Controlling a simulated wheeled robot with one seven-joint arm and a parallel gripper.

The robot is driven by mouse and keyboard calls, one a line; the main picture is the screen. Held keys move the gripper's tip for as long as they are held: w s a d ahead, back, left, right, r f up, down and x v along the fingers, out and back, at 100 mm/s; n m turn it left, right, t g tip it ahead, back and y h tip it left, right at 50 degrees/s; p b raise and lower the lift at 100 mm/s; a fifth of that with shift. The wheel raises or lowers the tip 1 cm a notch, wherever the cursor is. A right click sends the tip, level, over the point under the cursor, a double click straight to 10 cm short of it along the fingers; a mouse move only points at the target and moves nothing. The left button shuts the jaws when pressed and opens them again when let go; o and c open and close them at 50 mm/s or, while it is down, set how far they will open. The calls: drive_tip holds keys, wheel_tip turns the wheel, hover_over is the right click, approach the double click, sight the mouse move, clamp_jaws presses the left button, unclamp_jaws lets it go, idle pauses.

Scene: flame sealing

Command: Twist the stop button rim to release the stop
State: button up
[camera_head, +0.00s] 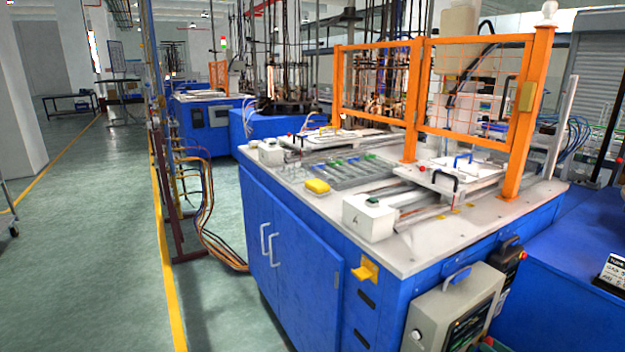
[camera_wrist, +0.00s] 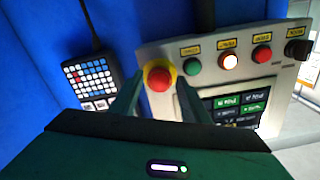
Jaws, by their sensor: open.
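The stop button (camera_wrist: 159,78) is a red round cap with a yellow ring on the grey control panel (camera_wrist: 212,58) in the wrist view. My gripper (camera_wrist: 160,99) is open, with its two dark green fingers on either side of the button's lower part. A gap shows between the fingers and the red cap; I cannot tell whether they touch the rim. The tip ends are partly hidden by the panel's shading.
A green button (camera_wrist: 193,67), a lit white button (camera_wrist: 228,61), a red button (camera_wrist: 261,54) and a dark knob (camera_wrist: 297,49) stand right of the stop button. A screen (camera_wrist: 238,106) lies below them. A black keypad device (camera_wrist: 90,80) is at left on the blue wall.

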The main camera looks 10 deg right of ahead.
drive_tip(key=c, duration=0.7)
drive_tip(key=m, duration=0.4)
drive_tip(key=o, duration=0.5)
drive_tip(key=shift+m, duration=0.7)
drive_tip(key=o, duration=0.3)
drive_tip(key=v, duration=0.7)
